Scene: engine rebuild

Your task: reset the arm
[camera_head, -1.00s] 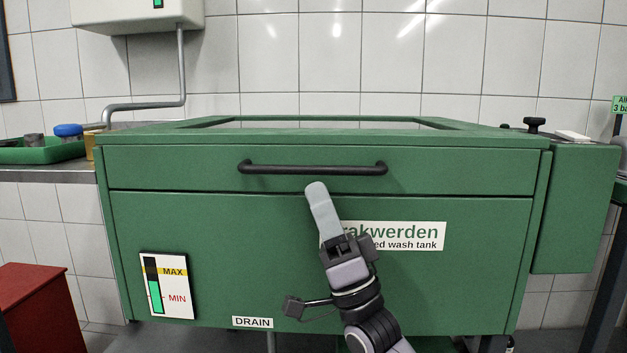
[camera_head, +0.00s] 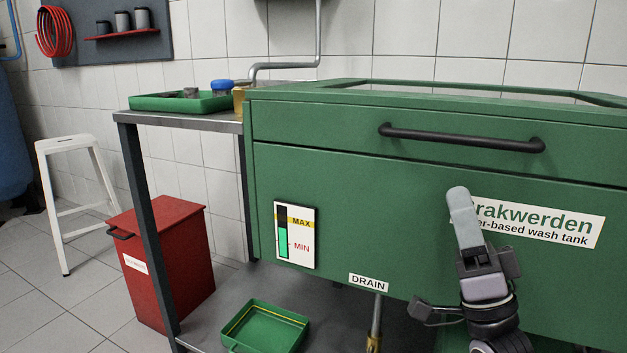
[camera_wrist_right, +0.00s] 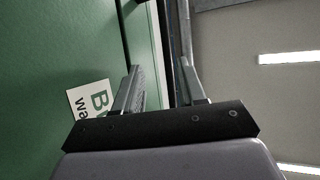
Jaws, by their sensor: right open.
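My right gripper (camera_head: 462,215) rises from the bottom right of the head view, in front of the green wash tank (camera_head: 340,170). It is apart from the black handle (camera_head: 460,138) on the tank's upper front, below it in the picture. In the right wrist view the two fingers of the right gripper (camera_wrist_right: 165,88) stand apart with nothing between them. The tank's green front and part of its label (camera_wrist_right: 88,100) show beside them. My left gripper is not in view.
A steel table (camera_head: 185,119) left of the tank bears a green tray (camera_head: 160,103). A red bin (camera_head: 175,255) and a white stool (camera_head: 62,145) stand on the floor at left. A green tray (camera_head: 268,330) lies low by the drain pipe (camera_head: 376,318).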

